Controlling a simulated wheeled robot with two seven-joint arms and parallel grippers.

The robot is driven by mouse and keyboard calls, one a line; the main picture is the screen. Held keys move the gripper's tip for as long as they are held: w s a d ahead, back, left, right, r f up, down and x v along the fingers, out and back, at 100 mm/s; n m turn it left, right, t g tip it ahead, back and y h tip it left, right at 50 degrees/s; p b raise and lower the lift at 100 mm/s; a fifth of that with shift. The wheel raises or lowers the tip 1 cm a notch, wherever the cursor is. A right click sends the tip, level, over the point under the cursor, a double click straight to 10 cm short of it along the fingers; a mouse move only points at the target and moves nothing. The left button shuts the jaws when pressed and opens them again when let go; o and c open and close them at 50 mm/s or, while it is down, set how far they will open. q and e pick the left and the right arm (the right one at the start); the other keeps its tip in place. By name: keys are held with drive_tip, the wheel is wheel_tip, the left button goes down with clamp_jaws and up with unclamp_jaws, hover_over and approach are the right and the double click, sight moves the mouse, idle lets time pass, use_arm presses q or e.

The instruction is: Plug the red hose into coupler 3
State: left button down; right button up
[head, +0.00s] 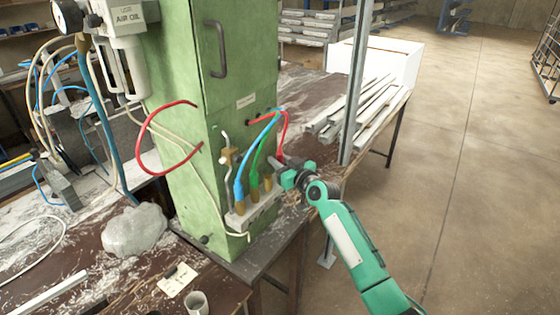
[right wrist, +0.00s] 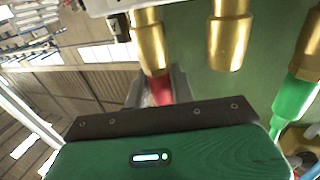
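The red hose (head: 285,123) loops out of the green cabinet and down to my right gripper (head: 281,163). In the right wrist view, the gripper's grey fingers (right wrist: 158,92) are shut around the red hose end (right wrist: 160,88). That end is in line with the outermost brass coupler (right wrist: 150,40) and close to its mouth; whether it is seated I cannot tell. An empty brass coupler (right wrist: 230,38) stands between this one and the coupler with the green hose (right wrist: 293,105). The coupler block (head: 250,214) shows no readable numbers. My left gripper is out of view.
The blue hose (head: 258,142) sits in a coupler beside the green hose. The green cabinet (head: 232,85) rises right behind the block. A grey lump (head: 135,230) and a cup (head: 197,302) are at left.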

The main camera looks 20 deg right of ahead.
sight(281, 151)
clamp_jaws()
drive_tip(key=shift+r+p, duration=0.35)
drive_tip(key=shift+r, duration=0.2)
idle(0.4)
drive_tip(key=shift+r, duration=0.1)
drive_tip(key=shift+r+p, duration=0.4)
drive_tip(key=shift+r+p, duration=0.4)
drive_tip(key=shift+r, duration=0.1)
drive_tip(key=shift+r, duration=0.2)
drive_tip(key=shift+r+p, duration=0.25)
drive_tip(key=shift+p, duration=0.1)
